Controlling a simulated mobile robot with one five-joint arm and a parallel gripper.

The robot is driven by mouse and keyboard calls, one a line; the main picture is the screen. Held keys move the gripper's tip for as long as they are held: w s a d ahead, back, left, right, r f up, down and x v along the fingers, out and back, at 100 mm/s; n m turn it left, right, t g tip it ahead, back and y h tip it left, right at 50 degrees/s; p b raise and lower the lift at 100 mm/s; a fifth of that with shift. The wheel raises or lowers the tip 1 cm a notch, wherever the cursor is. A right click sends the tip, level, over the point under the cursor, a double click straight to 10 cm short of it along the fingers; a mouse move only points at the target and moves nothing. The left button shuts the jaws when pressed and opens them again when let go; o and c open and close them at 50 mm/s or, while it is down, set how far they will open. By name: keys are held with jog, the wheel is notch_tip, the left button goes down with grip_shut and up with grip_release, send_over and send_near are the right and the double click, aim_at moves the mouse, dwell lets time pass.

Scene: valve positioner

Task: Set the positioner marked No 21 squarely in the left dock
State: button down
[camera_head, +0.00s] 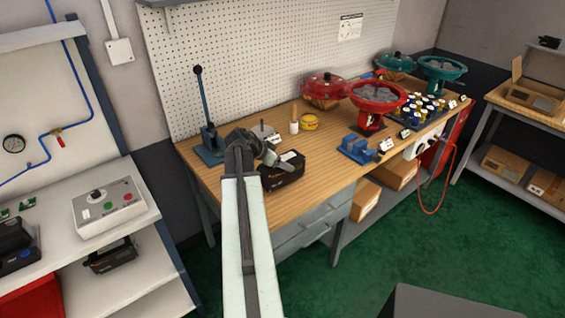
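My pale arm reaches up from the bottom of the view to the wooden bench. My gripper (268,154) is at its far end, over the bench beside a black box-shaped positioner (284,172) with a white label on top. The gripper overlaps this box's upper left in the view; I cannot tell if they touch or if the fingers are open. Another black box (112,258) lies on the lower left shelf. More dark units (16,246) stand at the left edge. No number is readable, so I cannot tell which is No 21. I cannot make out the left dock for certain.
The wooden bench (222,182) carries a blue lever press (208,142), a blue vise-like block (358,148), a red valve (374,102) and a tray of small parts (422,108). A grey control box (108,206) stands on the left bench. Green floor (400,250) is open at right.

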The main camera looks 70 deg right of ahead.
notch_tip(320, 180, up, 9)
jog(key=p, duration=0.7)
jog(key=shift+f+p, duration=0.1)
jog(key=shift+p, duration=0.25)
